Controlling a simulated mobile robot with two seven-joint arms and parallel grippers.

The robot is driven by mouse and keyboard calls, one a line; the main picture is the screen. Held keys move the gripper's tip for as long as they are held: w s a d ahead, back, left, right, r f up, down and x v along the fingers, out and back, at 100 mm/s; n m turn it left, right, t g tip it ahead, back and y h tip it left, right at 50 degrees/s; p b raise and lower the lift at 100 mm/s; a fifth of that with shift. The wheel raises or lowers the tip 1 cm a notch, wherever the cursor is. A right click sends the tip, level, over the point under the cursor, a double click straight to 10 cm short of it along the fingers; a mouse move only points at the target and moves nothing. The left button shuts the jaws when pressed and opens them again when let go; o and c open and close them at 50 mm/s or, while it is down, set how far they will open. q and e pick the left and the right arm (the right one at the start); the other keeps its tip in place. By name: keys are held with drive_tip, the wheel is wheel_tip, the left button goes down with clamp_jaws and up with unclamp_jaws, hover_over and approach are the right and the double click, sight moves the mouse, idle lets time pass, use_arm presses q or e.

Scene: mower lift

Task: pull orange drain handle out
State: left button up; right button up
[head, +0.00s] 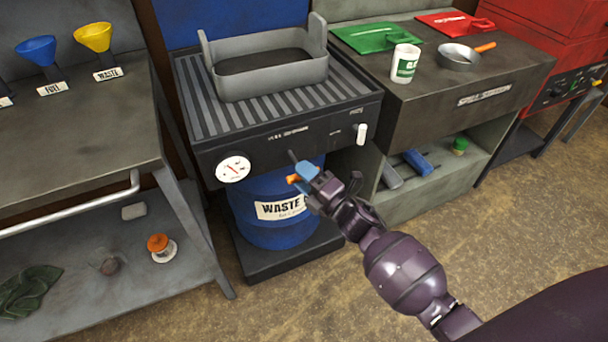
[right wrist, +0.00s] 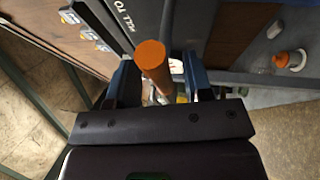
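The orange drain handle (head: 293,178) sticks out below the front panel of the grey drain station, just above the blue waste drum (head: 270,210). In the right wrist view the handle (right wrist: 152,62) is a short orange rod standing between my two fingers. My right gripper (head: 303,171) is at the handle and hides part of it in the head view. In the right wrist view its blue-tipped fingers (right wrist: 160,78) stand apart, with a gap showing on each side of the handle. Whether either finger touches it is hard to tell. My left gripper is not in view.
A round gauge (head: 233,169) sits left of the handle, and a white switch (head: 361,134) to the right on the panel. A grey pan (head: 268,75) rests on the slatted top. A shelf bench (head: 80,150) stands at left; the floor in front is clear.

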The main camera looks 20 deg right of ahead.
drive_tip(key=shift+s+d, duration=0.1)
drive_tip(key=shift+s, duration=0.15)
drive_tip(key=v, duration=1)
drive_tip(key=shift+p, duration=0.35)
drive_tip(key=shift+s+d+f, duration=0.1)
